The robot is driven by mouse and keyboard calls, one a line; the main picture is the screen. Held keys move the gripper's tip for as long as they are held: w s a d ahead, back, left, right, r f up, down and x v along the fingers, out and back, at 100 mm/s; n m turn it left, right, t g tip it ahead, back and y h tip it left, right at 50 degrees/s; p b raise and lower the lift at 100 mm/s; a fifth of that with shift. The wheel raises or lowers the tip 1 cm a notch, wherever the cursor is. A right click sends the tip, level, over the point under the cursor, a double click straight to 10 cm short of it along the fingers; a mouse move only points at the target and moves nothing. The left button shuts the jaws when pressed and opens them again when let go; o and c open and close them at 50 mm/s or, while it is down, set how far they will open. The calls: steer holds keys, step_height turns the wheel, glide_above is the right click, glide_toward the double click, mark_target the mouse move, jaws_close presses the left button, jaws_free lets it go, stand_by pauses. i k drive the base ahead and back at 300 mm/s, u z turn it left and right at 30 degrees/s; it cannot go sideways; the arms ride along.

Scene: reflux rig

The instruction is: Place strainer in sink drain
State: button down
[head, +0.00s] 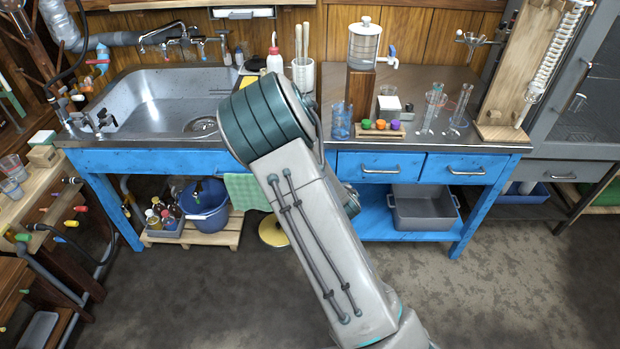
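The metal sink (150,92) is set in the left part of the blue bench. A round, dark-centred metal fitting (203,125) lies on the sink floor near its front right corner, close to my arm's teal joint. I cannot tell whether it is the bare drain or a strainer in or over the drain. No separate strainer can be made out. My arm rises through the middle of the picture, and my gripper is not visible.
A tap (168,35) stands behind the sink. A white utensil pot (303,77), a clear dispenser (364,45) on a wooden block and several glass vessels stand to the right. A green cloth (247,191) hangs at the bench front. The floor right of my arm is clear.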

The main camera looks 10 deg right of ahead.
mark_target(205, 130)
steer(key=u, duration=2.55)
steer(key=i, duration=1)
steer(key=z, duration=2.55)
